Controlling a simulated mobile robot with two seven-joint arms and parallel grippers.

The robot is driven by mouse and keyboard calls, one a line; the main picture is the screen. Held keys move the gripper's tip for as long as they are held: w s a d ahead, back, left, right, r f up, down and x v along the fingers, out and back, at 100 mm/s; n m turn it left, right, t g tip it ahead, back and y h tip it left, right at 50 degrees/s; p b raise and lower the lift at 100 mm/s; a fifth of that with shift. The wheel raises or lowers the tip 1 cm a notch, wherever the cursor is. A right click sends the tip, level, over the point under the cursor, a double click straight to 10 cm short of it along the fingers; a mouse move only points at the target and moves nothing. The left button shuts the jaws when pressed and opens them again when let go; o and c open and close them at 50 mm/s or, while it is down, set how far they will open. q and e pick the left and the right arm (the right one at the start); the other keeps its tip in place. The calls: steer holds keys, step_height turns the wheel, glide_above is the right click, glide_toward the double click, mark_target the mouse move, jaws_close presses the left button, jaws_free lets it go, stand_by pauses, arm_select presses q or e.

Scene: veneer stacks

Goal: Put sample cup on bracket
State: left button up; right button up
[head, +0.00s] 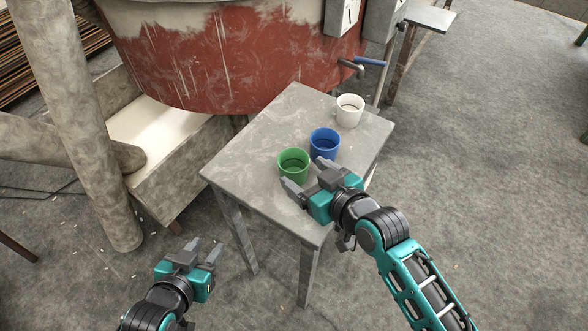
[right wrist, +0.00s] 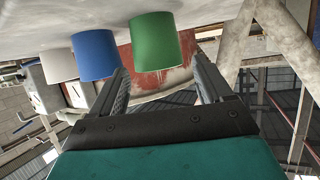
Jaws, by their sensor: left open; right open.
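Three cups stand upright in a row on a small grey table (head: 250,176): a green cup (head: 293,166), a blue cup (head: 324,144) and a white cup (head: 349,111). My right gripper (head: 308,177) is open and empty at the near side of the green cup. In the right wrist view, which looks upside down, the green cup (right wrist: 154,42) appears just beyond and between the open fingers, with the blue cup (right wrist: 95,54) and white cup (right wrist: 58,63) beside it. My left gripper (head: 204,248) is open and empty, low beside the table. I cannot make out a bracket for certain.
A large red and grey vat (head: 230,60) stands behind the table. A metal spout (head: 350,68) with a blue handle (head: 371,61) sticks out from it near the white cup. A thick leg (head: 85,130) stands at left. The table's left part is clear.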

mark_target(286, 156)
steer(key=shift+r+b+x, duration=0.15)
steer(key=shift+x, duration=1.35)
steer(key=shift+r+b+x, duration=0.15)
steer(key=shift+x, duration=1.35)
steer(key=shift+w, duration=0.15)
steer(key=shift+c, duration=0.2)
steer(key=c, duration=0.8)
